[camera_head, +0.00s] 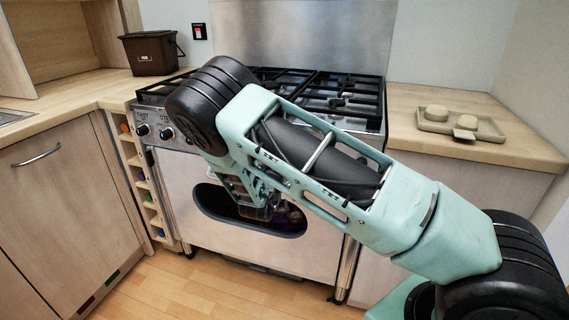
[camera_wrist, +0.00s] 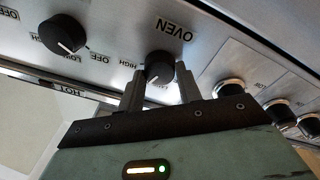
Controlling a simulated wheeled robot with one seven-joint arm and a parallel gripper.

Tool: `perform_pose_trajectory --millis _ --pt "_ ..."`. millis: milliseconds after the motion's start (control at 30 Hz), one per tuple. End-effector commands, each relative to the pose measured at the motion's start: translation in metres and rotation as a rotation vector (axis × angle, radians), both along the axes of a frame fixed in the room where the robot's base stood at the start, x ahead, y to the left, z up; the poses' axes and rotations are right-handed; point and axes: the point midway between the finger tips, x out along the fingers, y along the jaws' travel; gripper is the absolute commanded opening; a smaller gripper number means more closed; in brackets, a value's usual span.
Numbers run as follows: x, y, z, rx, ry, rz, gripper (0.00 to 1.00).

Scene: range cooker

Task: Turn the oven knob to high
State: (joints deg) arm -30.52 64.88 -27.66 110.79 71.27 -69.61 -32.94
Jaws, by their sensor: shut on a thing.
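The oven knob (camera_wrist: 159,68) is a black round knob with a pale pointer line, under the word OVEN on the steel panel in the wrist view. The label HIGH is at its left. My gripper (camera_wrist: 160,84) has one finger on each side of this knob and is shut on it. The pointer line runs slantwise on the knob face. In the head view my arm covers the oven knob and the gripper's fingertips. The range cooker (camera_head: 180,190) shows around the arm.
Another black knob (camera_wrist: 64,35), marked OFF and LOW, is on the same panel. Several more knobs are on its other side, one of them close by (camera_wrist: 229,88). Gas grates (camera_head: 330,90) top the cooker. A tray (camera_head: 460,124) lies on the right counter; a dark bin (camera_head: 150,55) stands on the left one.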

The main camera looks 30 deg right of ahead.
Motion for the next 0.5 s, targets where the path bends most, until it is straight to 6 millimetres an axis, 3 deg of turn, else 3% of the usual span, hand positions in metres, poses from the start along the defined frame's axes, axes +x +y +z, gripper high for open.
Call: perform_pose_trajectory --millis 500 --pt "-0.0002 0.0002 -0.0036 0.298 -0.378 -0.003 0.12"
